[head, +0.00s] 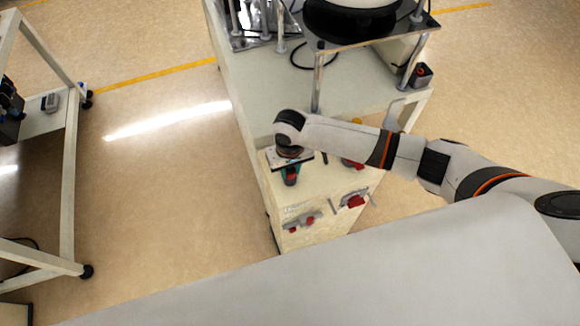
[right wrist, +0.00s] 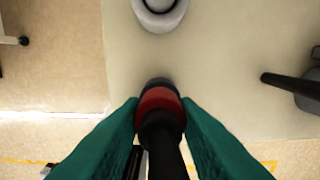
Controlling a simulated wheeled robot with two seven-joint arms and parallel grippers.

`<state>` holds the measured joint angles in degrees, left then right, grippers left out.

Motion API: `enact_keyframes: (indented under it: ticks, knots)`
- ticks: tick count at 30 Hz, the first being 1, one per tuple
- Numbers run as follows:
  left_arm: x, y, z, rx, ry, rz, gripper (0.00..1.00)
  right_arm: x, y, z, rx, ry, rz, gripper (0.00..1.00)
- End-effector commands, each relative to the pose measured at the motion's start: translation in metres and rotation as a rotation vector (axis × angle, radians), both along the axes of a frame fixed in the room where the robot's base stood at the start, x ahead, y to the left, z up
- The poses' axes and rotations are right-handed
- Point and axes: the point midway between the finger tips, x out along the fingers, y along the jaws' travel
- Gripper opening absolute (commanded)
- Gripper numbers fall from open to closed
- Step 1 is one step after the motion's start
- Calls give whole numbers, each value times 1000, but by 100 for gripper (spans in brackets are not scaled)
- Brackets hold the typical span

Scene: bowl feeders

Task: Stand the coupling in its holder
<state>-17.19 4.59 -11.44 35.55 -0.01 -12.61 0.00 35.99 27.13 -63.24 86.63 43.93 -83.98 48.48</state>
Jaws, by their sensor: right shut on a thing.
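My right gripper (head: 290,172) is over the near end of the pale bench, its arm coming in from the right. In the right wrist view its teal fingers (right wrist: 160,112) are shut on a black and red cylindrical piece, which I take to be the coupling (right wrist: 160,100). A grey-white round piece with a raised rim, possibly the holder (right wrist: 160,10), is at the top of that view, apart from the coupling. I cannot tell the coupling's height above the bench. In the head view the gripper and wrist mostly hide it. My left gripper is not in view.
A bowl feeder (head: 350,18) stands on a raised plate with posts at the back of the bench (head: 250,90). Red and grey fittings (head: 355,201) are on the bench's near face. A dark part (right wrist: 300,88) lies right in the wrist view. Another frame (head: 68,180) stands left.

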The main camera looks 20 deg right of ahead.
Motion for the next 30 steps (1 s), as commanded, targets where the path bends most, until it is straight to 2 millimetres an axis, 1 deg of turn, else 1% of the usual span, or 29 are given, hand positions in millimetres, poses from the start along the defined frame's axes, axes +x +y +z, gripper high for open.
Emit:
enact_keyframes:
  ticks: [5,11,12,14,15,16,21,22,23,24,30]
  knots:
    - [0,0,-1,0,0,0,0,0,0,-3,0,0,0,1]
    - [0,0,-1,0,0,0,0,0,0,-2,0,0,0,1]
    - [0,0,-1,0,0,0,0,0,0,-2,0,0,0,35]
    - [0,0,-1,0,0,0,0,0,0,-2,0,0,0,44]
    - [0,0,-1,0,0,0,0,0,0,-2,0,0,0,51]
    - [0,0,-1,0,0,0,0,0,0,-2,0,0,0,54]
    - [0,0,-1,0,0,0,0,0,0,-2,0,0,0,54]
    - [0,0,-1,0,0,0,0,0,0,-3,0,0,0,55]
    - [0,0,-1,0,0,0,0,0,0,-3,0,0,0,60]
    - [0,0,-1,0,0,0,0,0,0,-3,0,0,0,63]
    - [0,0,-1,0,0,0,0,0,0,-3,0,0,0,63]
